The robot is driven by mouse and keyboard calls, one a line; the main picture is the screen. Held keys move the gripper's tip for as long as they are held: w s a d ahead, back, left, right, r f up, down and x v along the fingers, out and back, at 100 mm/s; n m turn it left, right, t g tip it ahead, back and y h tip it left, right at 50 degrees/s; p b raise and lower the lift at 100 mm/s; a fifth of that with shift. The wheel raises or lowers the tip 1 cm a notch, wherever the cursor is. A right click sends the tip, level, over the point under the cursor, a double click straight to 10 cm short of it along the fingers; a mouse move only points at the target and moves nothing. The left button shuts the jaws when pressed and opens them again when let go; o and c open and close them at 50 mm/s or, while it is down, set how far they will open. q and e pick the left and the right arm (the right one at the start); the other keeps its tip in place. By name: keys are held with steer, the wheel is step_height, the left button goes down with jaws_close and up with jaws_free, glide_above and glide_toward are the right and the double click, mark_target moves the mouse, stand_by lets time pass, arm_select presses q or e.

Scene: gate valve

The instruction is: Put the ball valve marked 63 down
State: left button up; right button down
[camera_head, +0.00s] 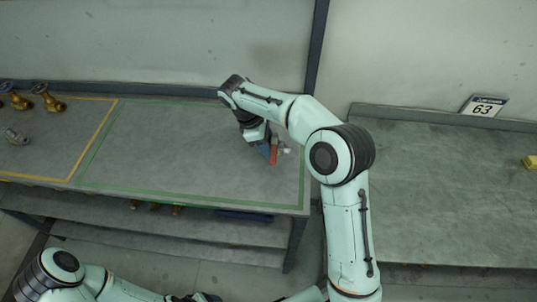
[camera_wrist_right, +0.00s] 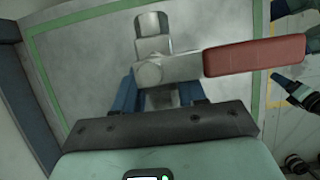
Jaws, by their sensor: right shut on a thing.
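The ball valve (camera_wrist_right: 160,67) has a grey metal body and a long red handle (camera_wrist_right: 253,55) that points right in the right wrist view. My right gripper (camera_wrist_right: 158,95) is shut on its body, with a blue finger on each side. I cannot tell whether the valve touches the bench top. My left arm shows at the bottom left of the head view; its gripper is not seen.
The green-outlined area (camera_head: 170,150) is otherwise clear. Left of it, a yellow-outlined area holds brass valves with wheels (camera_head: 41,92) and a grey fitting (camera_head: 15,137). The right bench (camera_head: 430,190) carries a sign marked 63 (camera_head: 482,108) and a yellow object (camera_head: 530,162).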

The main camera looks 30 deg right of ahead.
step_height(320, 180, down, 4)
steer(key=shift+s+f+b, duration=0.15)
steer(key=shift+f+b, duration=0.05)
steer(key=shift+b, duration=0.15)
arm_select(q)
steer(key=shift+s+f, duration=0.5)
arm_select(e)
steer(key=shift+f, duration=0.25)
steer(key=shift+f, duration=0.15)
steer(key=c, duration=0.6)
jaws_free()
steer(key=shift+c, duration=0.2)
arm_select(q)
steer(key=w+r+p, duration=0.3)
steer(key=w+r, duration=0.1)
arm_select(e)
steer(key=v, duration=1.2)
